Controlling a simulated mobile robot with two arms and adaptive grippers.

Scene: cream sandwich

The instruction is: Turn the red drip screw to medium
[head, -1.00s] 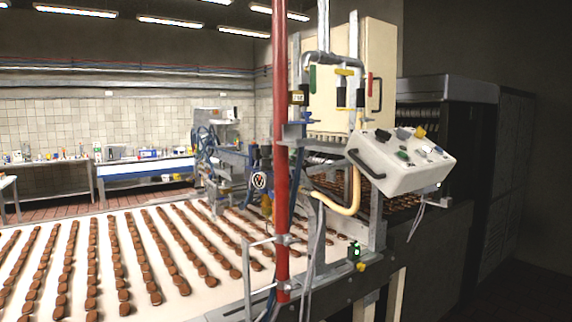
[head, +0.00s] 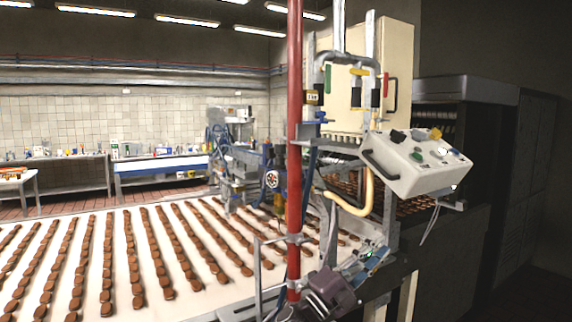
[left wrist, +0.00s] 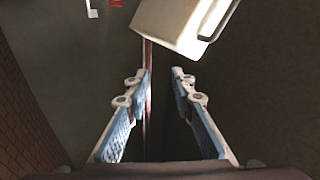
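A small red handle (head: 386,86) stands upright at the right of the pipes on the cream cabinet, beside a yellow handle (head: 360,72) and a green handle (head: 328,78). I cannot tell for sure that it is the drip screw. My left gripper (head: 376,254) is low in front of the machine frame, well below the handles and under the control box. In the left wrist view its two blue-padded fingers (left wrist: 161,78) are apart with nothing held between them. My right gripper is not in view.
A pale control box (head: 405,180) with buttons and a dark handle hangs above my left gripper; it also shows in the left wrist view (left wrist: 170,22). A red vertical pole (head: 294,130) stands left of the pipes. A conveyor (head: 100,300) carries rows of brown biscuits.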

